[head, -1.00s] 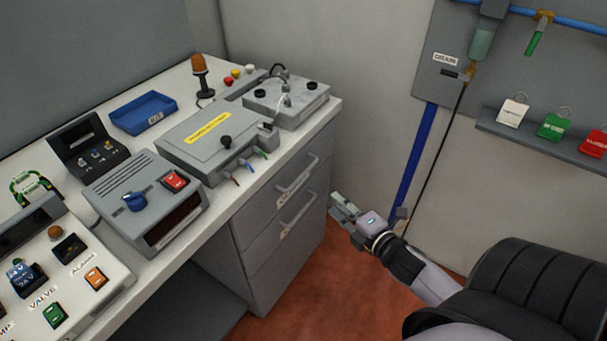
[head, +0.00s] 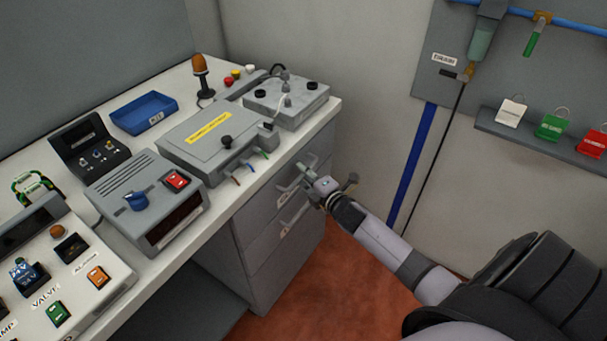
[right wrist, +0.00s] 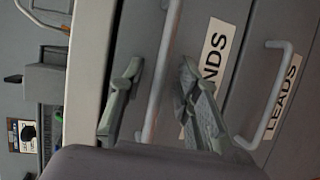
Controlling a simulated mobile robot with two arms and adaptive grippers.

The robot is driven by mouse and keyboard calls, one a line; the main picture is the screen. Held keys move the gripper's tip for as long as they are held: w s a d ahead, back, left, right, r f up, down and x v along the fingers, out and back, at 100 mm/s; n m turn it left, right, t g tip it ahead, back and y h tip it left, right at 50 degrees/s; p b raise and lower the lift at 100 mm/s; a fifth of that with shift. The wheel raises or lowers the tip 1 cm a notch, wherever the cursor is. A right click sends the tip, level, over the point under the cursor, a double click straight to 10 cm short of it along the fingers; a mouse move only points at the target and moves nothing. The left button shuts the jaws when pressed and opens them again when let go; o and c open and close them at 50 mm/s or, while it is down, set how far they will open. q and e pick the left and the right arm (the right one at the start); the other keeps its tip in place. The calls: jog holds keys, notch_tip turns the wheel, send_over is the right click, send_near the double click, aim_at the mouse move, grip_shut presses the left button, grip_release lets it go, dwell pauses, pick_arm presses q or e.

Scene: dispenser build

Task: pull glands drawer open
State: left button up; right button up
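The glands drawer (head: 252,219) is the top drawer of the grey cabinet under the bench and looks shut. In the right wrist view its label (right wrist: 217,55) is partly covered, with only "NDS" readable. Its bar handle (right wrist: 160,70) runs between the two fingers of my right gripper (right wrist: 160,105). The fingers stand apart, one on each side of the bar, and no clear grip shows. In the head view my right gripper (head: 304,176) is at the drawer front and hides part of the handle. My left gripper is out of view.
The drawer below, labelled LEADS (right wrist: 282,98), has its own handle (right wrist: 268,95) close by. The bench top (head: 222,194) overhangs the drawers. A grey box with a yellow label (head: 208,135) stands on it. Red floor (head: 345,285) in front of the cabinet is clear.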

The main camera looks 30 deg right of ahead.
jog(key=shift+w, duration=0.25)
jog(key=shift+c, duration=0.5)
grip_shut()
dwell(0.4)
